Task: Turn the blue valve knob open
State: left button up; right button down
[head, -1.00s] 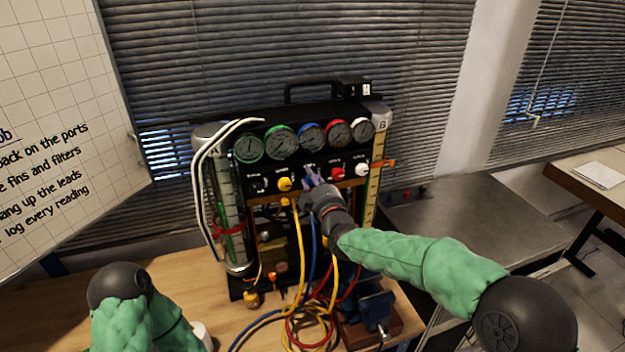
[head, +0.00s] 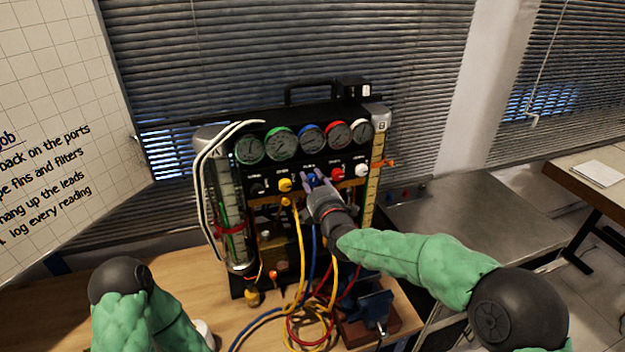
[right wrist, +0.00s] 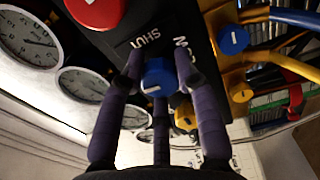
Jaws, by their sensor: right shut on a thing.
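The blue valve knob (right wrist: 158,78) sits on the black panel of the gauge rig (head: 300,218), under the blue-rimmed gauge (head: 312,137). In the right wrist view the purple fingers of my right gripper (right wrist: 155,85) are closed around the knob, with a pale mark on its face. The labels SHUT and a partly covered one are beside it. In the head view my right gripper (head: 318,182) reaches the panel from the front and hides most of the knob. My left arm (head: 125,280) is low at the left; its gripper is not visible.
A yellow knob (head: 285,185) and a red knob (head: 337,174) flank the blue one closely, with a white knob (head: 362,170) further right. Yellow, blue and red hoses (head: 305,325) hang to the wooden bench. A blue vise (head: 372,306) stands in front at right.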

jog(key=shift+n, duration=0.6)
jog(key=c, duration=0.9)
grip_release()
jog(key=v, duration=1.2)
jog(key=shift+f, duration=0.1)
